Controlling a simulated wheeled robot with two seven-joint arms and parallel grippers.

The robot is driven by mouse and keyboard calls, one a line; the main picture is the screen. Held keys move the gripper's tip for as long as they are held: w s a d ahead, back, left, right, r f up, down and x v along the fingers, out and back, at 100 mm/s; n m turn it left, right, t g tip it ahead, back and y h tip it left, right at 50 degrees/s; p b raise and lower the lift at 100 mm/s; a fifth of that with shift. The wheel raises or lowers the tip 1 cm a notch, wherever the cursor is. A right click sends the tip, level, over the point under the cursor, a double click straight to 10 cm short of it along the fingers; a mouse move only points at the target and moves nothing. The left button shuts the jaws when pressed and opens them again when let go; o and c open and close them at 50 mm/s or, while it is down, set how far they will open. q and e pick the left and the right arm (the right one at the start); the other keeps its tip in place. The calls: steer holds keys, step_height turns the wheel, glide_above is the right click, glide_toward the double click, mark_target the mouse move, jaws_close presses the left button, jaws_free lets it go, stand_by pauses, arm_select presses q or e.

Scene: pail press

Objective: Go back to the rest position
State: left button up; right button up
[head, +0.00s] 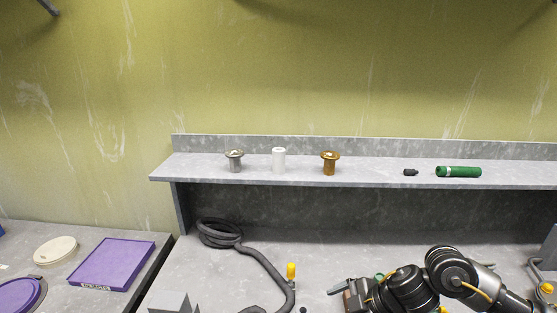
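One black robot arm of mine comes in from the right at the lower right of the head view, bent low over the grey bench. Its gripper, my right gripper (340,288), points left above the bench top. Its fingers are small and partly hidden by the arm, so I cannot tell whether they are open or shut. I see nothing clearly held in it. My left gripper is not in view.
A grey shelf (310,178) holds a silver flanged piece (235,163), white cylinder (279,162), brass piece (330,165), small black piece (410,172) and green cylinder (460,172). A dark hose (262,262) lies on the bench. A purple tray (112,263) sits left.

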steer(key=s+a+m+t+y, duration=0.2)
steer(key=a+t, duration=0.2)
steer(key=a, duration=0.4)
steer(key=s+d+f+m+g+h, duration=0.2)
steer(key=s+d+f+m+h, duration=0.35)
steer(key=s+d+m, duration=0.45)
steer(key=s+d+f+m+g+h, duration=0.1)
steer(key=s+d+f+m+h, duration=0.5)
steer(key=s, duration=0.6)
step_height(320, 180, down, 32)
steer(key=s+d+g+y+b, duration=0.2)
steer(key=b, duration=0.4)
arm_select(q)
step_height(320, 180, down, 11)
steer(key=b, duration=0.5)
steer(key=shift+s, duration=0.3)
arm_select(e)
steer(key=s+d+f, duration=0.1)
steer(key=s+f, duration=0.7)
steer(key=f, duration=0.3)
steer(key=s+d+f+n+g, duration=0.1)
steer(key=s+f, duration=0.7)
steer(key=f, duration=0.3)
steer(key=shift+s+d, duration=0.15)
steer(key=shift+d, duration=0.2)
